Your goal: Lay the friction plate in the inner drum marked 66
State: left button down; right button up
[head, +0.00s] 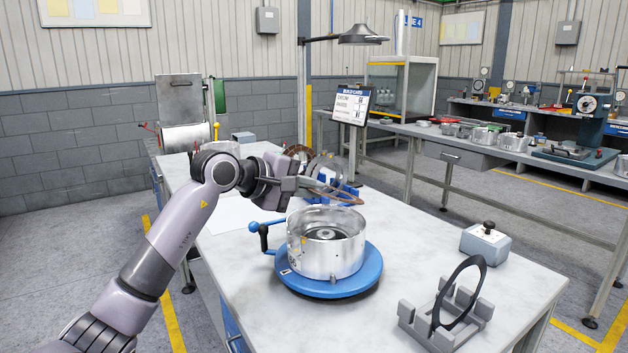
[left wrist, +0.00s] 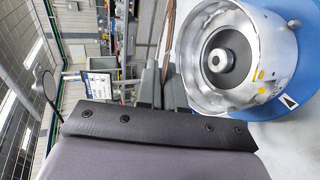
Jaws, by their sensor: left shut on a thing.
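My left gripper (head: 322,187) is shut on the friction plate (head: 347,196), a thin brownish ring, above and behind the drum. In the left wrist view the plate (left wrist: 160,42) is a thin dark-brown strip, nearly edge-on, beyond the fingers. The silvery inner drum (head: 303,256) stands upright and open-topped on a blue round turntable (head: 335,291). Its inside, with a dark ring around a metal hub, also shows in the left wrist view (left wrist: 228,61). The plate is apart from the drum. I cannot read a 66 on it. My right gripper is not in view.
A grey slotted stand (head: 424,325) holds an upright black ring (head: 462,318) at the front right. A grey block with a black knob (head: 486,243) stands behind it. A blue rack (head: 345,187) with rings stands behind the gripper. A blue-knobbed handle (head: 264,234) juts left of the turntable.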

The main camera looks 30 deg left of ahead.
aim_at(326, 252)
pick_arm(q)
jog(key=shift+w+a, duration=0.1)
jog(key=shift+w, duration=0.05)
jog(key=shift+f+b, duration=0.45)
jog(key=shift+f, duration=0.05)
notch_tip(326, 252, down, 3)
jog(key=shift+r+b, duration=0.1)
jog(key=shift+b, duration=0.85)
notch_tip(326, 252, down, 3)
jog(key=b, duration=0.2)
jog(key=shift+b, duration=0.3)
jog(key=shift+f, duration=0.35)
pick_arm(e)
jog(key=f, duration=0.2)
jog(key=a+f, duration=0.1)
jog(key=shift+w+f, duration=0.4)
